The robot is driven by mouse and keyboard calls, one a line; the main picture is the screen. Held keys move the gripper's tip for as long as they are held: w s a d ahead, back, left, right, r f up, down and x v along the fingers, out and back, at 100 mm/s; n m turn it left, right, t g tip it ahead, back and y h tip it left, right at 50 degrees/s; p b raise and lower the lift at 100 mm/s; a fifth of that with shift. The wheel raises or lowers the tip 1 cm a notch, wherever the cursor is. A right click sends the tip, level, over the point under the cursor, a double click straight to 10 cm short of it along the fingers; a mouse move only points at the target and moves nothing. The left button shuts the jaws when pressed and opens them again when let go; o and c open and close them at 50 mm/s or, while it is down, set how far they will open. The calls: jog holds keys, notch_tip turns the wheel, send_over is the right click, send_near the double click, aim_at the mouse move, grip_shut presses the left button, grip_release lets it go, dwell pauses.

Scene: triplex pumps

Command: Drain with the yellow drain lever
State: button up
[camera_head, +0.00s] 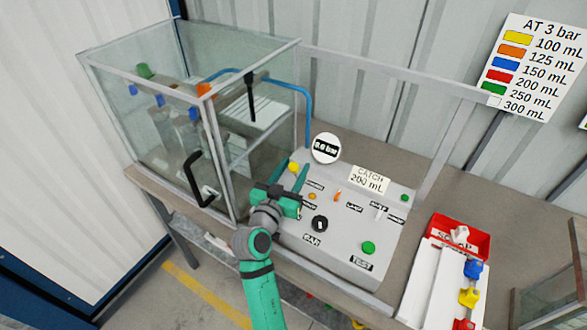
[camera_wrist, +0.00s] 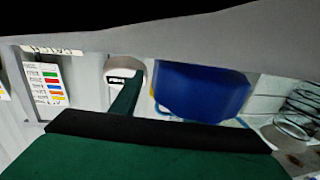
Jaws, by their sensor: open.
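A yellow knob (camera_head: 293,167), which looks like the drain lever's end, shows at the far left corner of the grey control panel (camera_head: 340,240). My gripper (camera_head: 288,188) is open over the panel's left edge, just in front of the yellow knob. I see no contact, but the gap between them is hard to judge. The knob's shaft is hidden. In the wrist view, dark green gripper parts (camera_wrist: 150,155) fill the bottom and a large blue thing (camera_wrist: 200,92) is close; I cannot tell what it is. No yellow shows clearly between the fingers.
The round gauge (camera_head: 326,149) reads 0.0 bar, and the catch display (camera_head: 367,180) reads 200 mL. A glass cabinet (camera_head: 160,130) with a black handle stands left of my arm. A red scrap bin (camera_head: 460,236) and a white tray (camera_head: 430,285) are at the right.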

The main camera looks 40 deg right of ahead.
jog(key=shift+d, duration=0.1)
jog(key=shift+w, duration=0.1)
grip_shut()
